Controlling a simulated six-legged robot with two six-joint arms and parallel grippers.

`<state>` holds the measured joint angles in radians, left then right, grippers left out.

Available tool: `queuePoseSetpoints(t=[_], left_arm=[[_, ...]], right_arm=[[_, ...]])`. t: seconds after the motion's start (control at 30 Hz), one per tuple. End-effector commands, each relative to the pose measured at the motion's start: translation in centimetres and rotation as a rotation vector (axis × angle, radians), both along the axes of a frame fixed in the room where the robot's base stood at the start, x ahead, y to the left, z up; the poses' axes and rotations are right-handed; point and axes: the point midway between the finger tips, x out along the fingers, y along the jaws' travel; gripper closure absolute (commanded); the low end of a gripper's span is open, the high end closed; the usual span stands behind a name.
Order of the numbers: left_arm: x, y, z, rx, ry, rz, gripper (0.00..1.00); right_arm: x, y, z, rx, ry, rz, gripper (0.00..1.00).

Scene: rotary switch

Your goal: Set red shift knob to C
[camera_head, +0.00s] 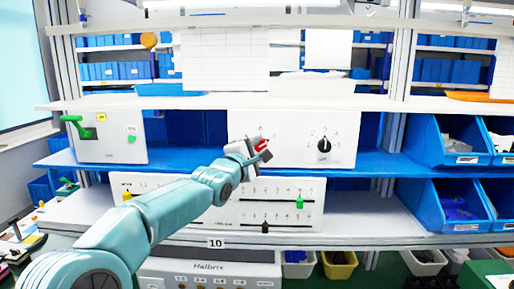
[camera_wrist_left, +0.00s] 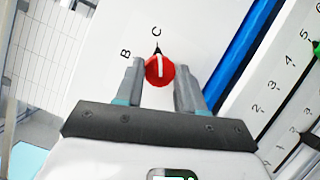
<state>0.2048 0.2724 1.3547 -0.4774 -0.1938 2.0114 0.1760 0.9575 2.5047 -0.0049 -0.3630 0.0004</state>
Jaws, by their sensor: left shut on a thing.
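The red shift knob (camera_head: 264,151) is on the white panel on the upper shelf, partly hidden by my left gripper (camera_head: 257,150) in the head view. In the left wrist view the red knob (camera_wrist_left: 160,71) sits between the two fingers of my left gripper (camera_wrist_left: 160,75), which is shut on it. The knob's white line and black tip point up towards the letter C (camera_wrist_left: 157,31). The letter B (camera_wrist_left: 125,54) is to the left of the tip. My right gripper is in neither view.
A black rotary knob (camera_head: 324,145) is to the right on the same panel. Below is a slider panel with a green slider (camera_head: 299,203). A box with a green handle (camera_head: 76,125) stands at left. Blue bins (camera_head: 447,140) stand at right.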

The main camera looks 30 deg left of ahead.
Motion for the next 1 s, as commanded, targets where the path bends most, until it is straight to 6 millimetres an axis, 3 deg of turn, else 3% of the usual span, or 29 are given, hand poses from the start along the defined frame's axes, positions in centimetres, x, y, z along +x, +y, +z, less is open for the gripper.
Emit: queuePoseSetpoints(t=[0.13,0.17,0.23,0.63,0.77,1.0], left_arm=[[-0.1,0.1,0.3,0.003,-0.006,0.002,0.92],[-0.1,0.1,0.3,0.003,-0.007,0.003,0.58],[-0.1,0.1,0.3,0.003,-0.006,0.002,0.36],[-0.8,-0.1,-0.1,0.001,-0.003,0.001,0.36],[-3.2,-0.4,-0.6,0.000,-0.005,0.001,0.36],[-9.7,-1.3,-1.0,0.002,-0.006,0.002,0.36]], right_arm=[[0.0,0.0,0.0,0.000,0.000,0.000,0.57],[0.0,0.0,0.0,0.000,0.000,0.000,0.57],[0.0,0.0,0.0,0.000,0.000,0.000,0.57],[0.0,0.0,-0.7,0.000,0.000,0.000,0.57],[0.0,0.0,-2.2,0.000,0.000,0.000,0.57],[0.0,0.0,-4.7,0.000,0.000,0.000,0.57]])
